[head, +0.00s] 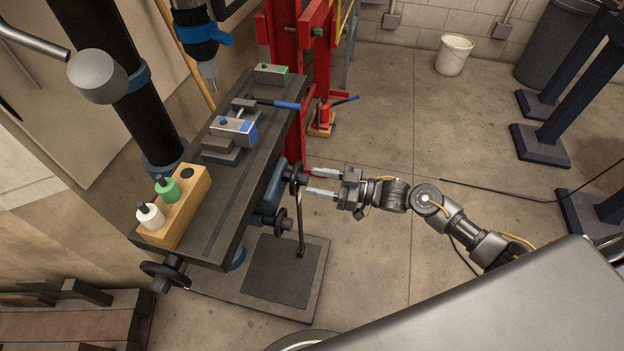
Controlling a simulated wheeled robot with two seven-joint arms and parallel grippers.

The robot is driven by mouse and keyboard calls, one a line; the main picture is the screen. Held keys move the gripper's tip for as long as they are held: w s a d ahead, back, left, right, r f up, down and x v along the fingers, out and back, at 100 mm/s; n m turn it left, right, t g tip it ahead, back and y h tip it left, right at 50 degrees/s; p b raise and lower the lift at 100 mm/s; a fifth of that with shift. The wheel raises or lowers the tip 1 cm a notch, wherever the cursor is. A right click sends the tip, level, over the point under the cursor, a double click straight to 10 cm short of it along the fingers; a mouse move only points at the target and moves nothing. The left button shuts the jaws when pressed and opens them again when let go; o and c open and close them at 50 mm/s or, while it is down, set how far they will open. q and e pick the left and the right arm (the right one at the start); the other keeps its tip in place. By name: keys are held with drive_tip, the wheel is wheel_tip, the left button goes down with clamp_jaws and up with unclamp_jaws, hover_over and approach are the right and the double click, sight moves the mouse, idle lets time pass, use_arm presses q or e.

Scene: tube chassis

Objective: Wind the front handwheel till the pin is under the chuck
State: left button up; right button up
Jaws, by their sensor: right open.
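The fingertips are at or just short of the rim; contact cannot be told. The chuck (209,73) hangs below a blue ring at the top, over the table's far part. A vise (232,132) with a blue-marked block sits on the table, nearer than the chuck. A small blue knob on it may be the pin. My left gripper is not in view.
A second handwheel (281,222) is lower on the same side, and another (165,275) is at the table's near end. A wooden block (190,212) with green and white bottles stands on the table. A red frame (287,60) stands behind.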

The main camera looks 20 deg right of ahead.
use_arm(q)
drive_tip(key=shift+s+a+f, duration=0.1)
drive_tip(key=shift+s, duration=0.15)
use_arm(e)
drive_tip(key=shift+x, duration=0.95)
drive_tip(key=c, duration=1)
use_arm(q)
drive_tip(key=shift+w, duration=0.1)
use_arm(e)
drive_tip(key=shift+o, duration=0.2)
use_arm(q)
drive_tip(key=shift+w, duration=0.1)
use_arm(e)
drive_tip(key=shift+f, duration=0.1)
